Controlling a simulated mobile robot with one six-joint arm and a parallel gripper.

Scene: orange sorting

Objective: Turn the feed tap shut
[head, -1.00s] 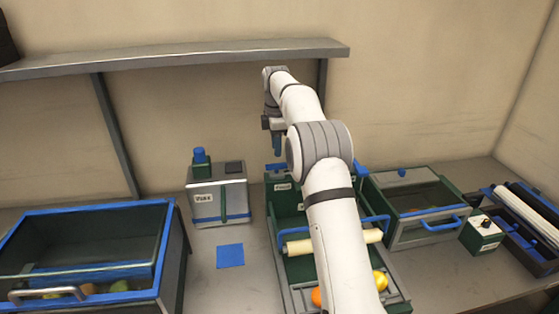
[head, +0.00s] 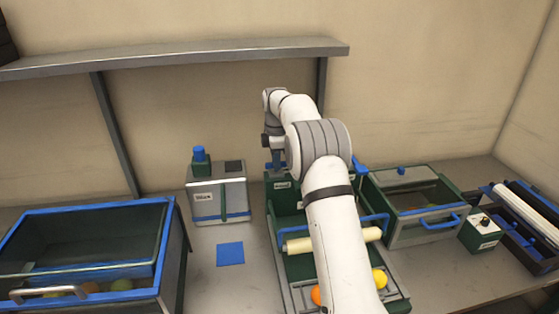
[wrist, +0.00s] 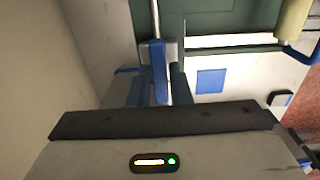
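The feed tap seems to be the blue lever (wrist: 158,70) on a grey block with a thin metal rod, in the wrist view. My gripper (wrist: 154,90) is over it, with one dark blue finger on each side of the lever. The fingers look apart, with a gap between the lever and the right finger. Whether the left finger touches it is unclear. In the head view my gripper (head: 275,161) is low at the back left corner of the green feeder (head: 283,199), and the lever there is hard to separate from the fingers.
A grey box (head: 217,200) with a blue knob and a blue square (head: 230,254) are left of the feeder. A lidded bin (head: 415,212) stands right. An orange (head: 316,295) and a yellow fruit (head: 379,279) lie in the feeder's front. A shelf (head: 190,56) runs behind.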

